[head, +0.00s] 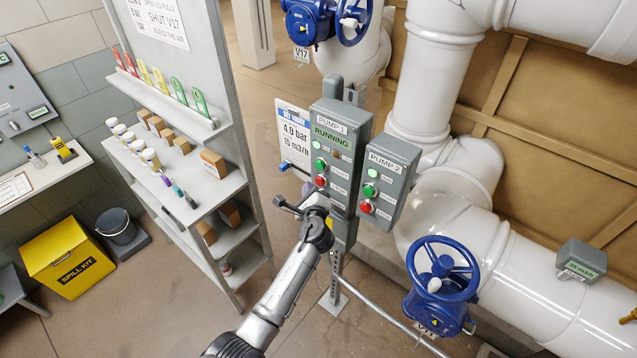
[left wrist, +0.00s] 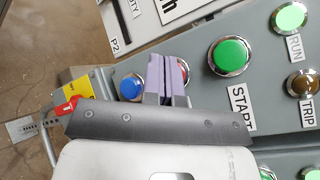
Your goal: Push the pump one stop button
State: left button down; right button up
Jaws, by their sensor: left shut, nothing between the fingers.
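The grey pump one box (head: 330,135) stands on a post at the centre of the head view, and its display reads RUNNING. Its green start button (head: 319,163) shows above its red stop button (head: 320,181). My left gripper (head: 318,196) is shut and empty, just in front of the box's lower part. In the left wrist view, the shut fingers (left wrist: 167,78) cover most of the red stop button (left wrist: 184,70). I cannot tell whether they touch it. The green START button (left wrist: 229,56) is to its right and a blue button (left wrist: 131,86) to its left. My right gripper is not in view.
The pump two box (head: 388,180), with its own green and red buttons, stands close to the right. A 4.0 bar panel (head: 293,130) is close to the left. A shelf rack (head: 195,190) stands further left. A blue valve wheel (head: 443,270) is at lower right.

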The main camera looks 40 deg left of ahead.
pick_arm(q)
jog(key=shift+w, duration=0.1)
dwell(0.7)
jog(key=shift+w, duration=0.3)
jog(key=shift+w+b, duration=0.15)
jog(key=shift+b, duration=0.15)
dwell(0.4)
jog(key=shift+w, duration=0.3)
jog(key=shift+s, duration=0.2)
dwell(0.5)
jog(key=shift+s+p, duration=0.55)
jog(key=shift+s, duration=0.15)
